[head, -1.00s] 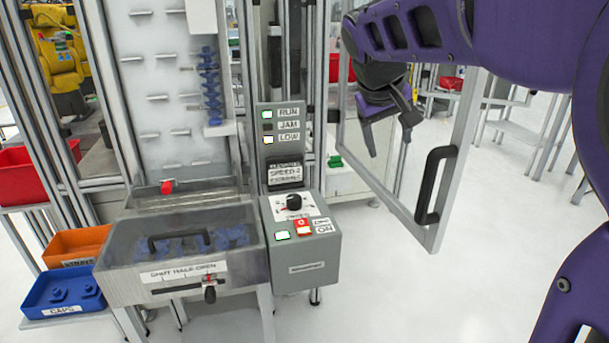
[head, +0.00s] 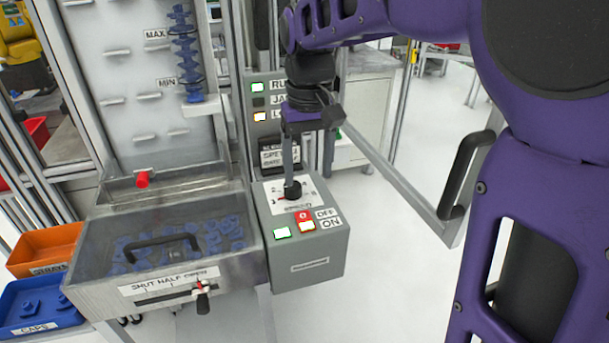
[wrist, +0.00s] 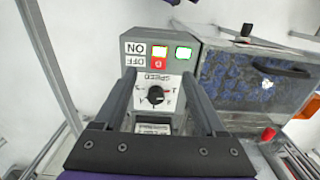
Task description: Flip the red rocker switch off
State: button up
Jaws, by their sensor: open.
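The red rocker switch (head: 304,217) is on the sloped top of the grey control box, beside OFF and ON labels. Its half by OFF is red with a white mark; its half by ON glows bright. In the wrist view the switch (wrist: 157,63) shows upside down, beyond the fingertips and between their lines. My gripper (head: 299,176) is open and empty, pointing down over the box near the black speed knob (head: 292,189). In the wrist view my gripper (wrist: 158,73) has its two dark fingers apart, with the knob (wrist: 155,95) seen between them. I see no contact with the switch.
A lit white-green button (head: 282,233) is left of the switch. A panel with RUN, JAM and LOW lamps (head: 259,101) rises behind, partly hidden by my arm. A steel bin (head: 75,290) of blue parts adjoins on the left. An open door with a black handle (head: 466,174) is right.

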aim_at(308, 227)
notch_tip(308, 227, down, 13)
jog(key=shift+r+b, duration=0.2)
jog(key=shift+b, duration=0.9)
jog(key=shift+r, duration=0.1)
grip_shut()
